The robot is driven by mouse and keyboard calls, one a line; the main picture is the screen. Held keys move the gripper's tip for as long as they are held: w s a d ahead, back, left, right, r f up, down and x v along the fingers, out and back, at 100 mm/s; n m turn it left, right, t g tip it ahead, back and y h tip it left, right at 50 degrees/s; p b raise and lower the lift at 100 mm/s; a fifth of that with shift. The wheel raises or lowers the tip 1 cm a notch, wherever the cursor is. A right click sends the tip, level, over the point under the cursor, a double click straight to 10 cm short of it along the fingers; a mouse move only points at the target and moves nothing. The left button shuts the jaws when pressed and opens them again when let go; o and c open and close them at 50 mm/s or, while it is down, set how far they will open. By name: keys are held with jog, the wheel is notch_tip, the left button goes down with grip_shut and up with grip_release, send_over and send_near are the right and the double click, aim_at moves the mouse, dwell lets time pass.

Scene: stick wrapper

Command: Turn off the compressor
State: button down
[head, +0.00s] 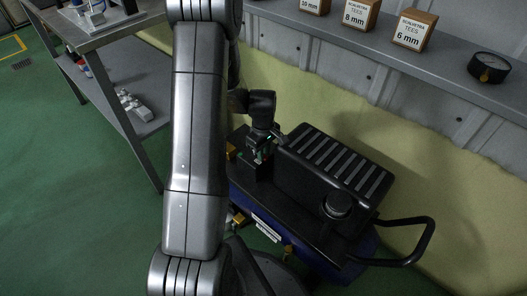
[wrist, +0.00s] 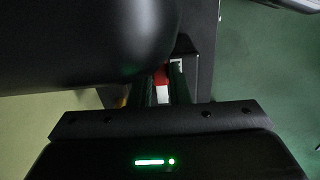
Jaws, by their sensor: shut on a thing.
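The compressor, a dark blue tank with a black ribbed motor cover (head: 345,165), stands on the floor against the wall. My gripper (head: 262,155) is at the left end of its top, beside the motor cover, partly hidden by my own arm. In the wrist view my gripper (wrist: 165,85) has its two fingers close together on a small red switch (wrist: 162,77), with a white part next to it. The switch's exact position is hidden by the fingers.
A grey shelf (head: 375,50) above holds boxes of tees (head: 357,28) and a round black gauge (head: 489,67). A metal workbench (head: 105,40) stands at left. The compressor's black handle (head: 428,235) sticks out to the right. Green floor at left is clear.

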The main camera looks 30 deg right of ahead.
jog(key=m, duration=0.2)
jog(key=a+m, duration=0.2)
jog(key=m, duration=0.1)
jog(key=shift+m, duration=0.3)
jog(key=m, duration=0.1)
jog(key=a+m, duration=0.1)
jog(key=m, duration=0.2)
jog(key=shift+w+a+m, duration=0.25)
jog(key=shift+w+m, duration=0.05)
jog(key=shift+w, duration=0.05)
jog(key=m, duration=0.2)
jog(key=w+a+m, duration=0.1)
jog(key=m, duration=0.1)
jog(key=shift+p, duration=0.35)
jog(key=shift+w+a+m, duration=0.1)
jog(key=shift+w+m, duration=0.2)
jog(key=shift+m, duration=0.55)
jog(key=shift+w+a+m, duration=0.1)
jog(key=shift+w+m, duration=0.15)
jog(key=shift+m, duration=0.6)
jog(key=c, duration=1.4)
grip_release()
jog(key=shift+o, duration=0.2)
jog(key=shift+r, duration=0.1)
